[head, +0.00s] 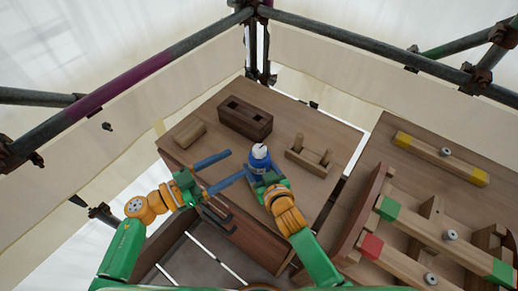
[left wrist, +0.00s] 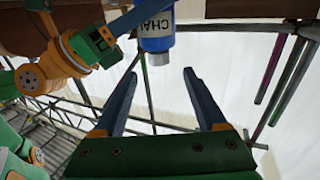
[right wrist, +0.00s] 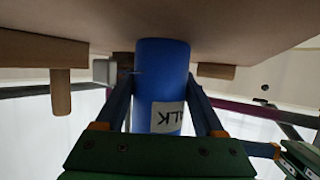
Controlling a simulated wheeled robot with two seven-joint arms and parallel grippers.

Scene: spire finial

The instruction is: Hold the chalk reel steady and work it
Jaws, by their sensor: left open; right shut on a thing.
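The chalk reel is a blue bottle-like body with a white top (head: 259,152), held off the table's near part in the head view. My right gripper (head: 258,178) is shut on it; in the right wrist view the blue body (right wrist: 162,70) with a white label sits between the fingers (right wrist: 162,88). My left gripper (head: 237,163) is open, its two blue fingers pointing at the reel from the left. In the left wrist view the reel (left wrist: 156,42) lies beyond the empty fingertips (left wrist: 160,72), apart from them.
A second bench at right holds painted beams (head: 440,158). Scaffold poles (head: 150,73) frame the back.

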